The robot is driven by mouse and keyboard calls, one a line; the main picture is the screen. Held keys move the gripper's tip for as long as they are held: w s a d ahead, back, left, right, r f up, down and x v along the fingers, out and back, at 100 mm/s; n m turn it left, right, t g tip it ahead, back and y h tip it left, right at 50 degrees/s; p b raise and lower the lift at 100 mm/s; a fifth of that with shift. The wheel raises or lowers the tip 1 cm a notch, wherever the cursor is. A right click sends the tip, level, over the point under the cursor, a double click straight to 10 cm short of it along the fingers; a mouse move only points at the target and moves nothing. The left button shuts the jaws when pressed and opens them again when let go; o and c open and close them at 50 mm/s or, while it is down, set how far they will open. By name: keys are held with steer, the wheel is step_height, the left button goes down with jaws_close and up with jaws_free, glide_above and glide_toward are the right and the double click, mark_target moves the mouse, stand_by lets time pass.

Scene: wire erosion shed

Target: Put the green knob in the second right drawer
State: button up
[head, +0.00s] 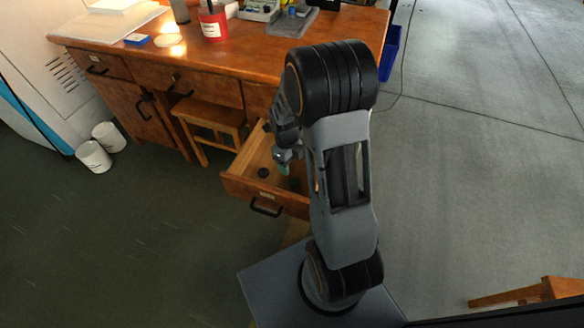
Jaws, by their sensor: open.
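The second right drawer (238,187) of the wooden desk is pulled out, and my arm covers its right part. My gripper (284,160) is over the drawer, small in the picture and partly hidden by my arm; it is open. A small green thing (284,169), likely the green knob, shows just below the gripper's fingers. I cannot tell whether it touches the fingers or rests on the drawer floor. A dark round thing (263,172) lies in the drawer to the left of the gripper.
The desk top (262,48) holds a red pot (213,22), a grey tray (291,23) and small items. A wooden stool (212,113) stands under the desk. White bins (94,157) stand at left. A blue bin (389,52) is beyond the desk. Floor at front left is clear.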

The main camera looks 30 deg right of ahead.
steer(key=s+a+r+n+t, duration=0.1)
steer(key=s+a+r+n, duration=0.1)
steer(key=r+n, duration=0.4)
steer(key=s+a+r+n+t, duration=0.1)
steer(key=s+a+r+n, duration=0.2)
steer(key=n, duration=1.1)
steer(key=s+a+r+n+t, duration=0.2)
steer(key=s+r+n, duration=0.4)
steer(key=r+n, duration=0.2)
steer(key=n, duration=0.2)
steer(key=shift+a+r+n+y, duration=0.25)
steer(key=shift+r+n+y, duration=0.05)
steer(key=shift+r+n, duration=0.1)
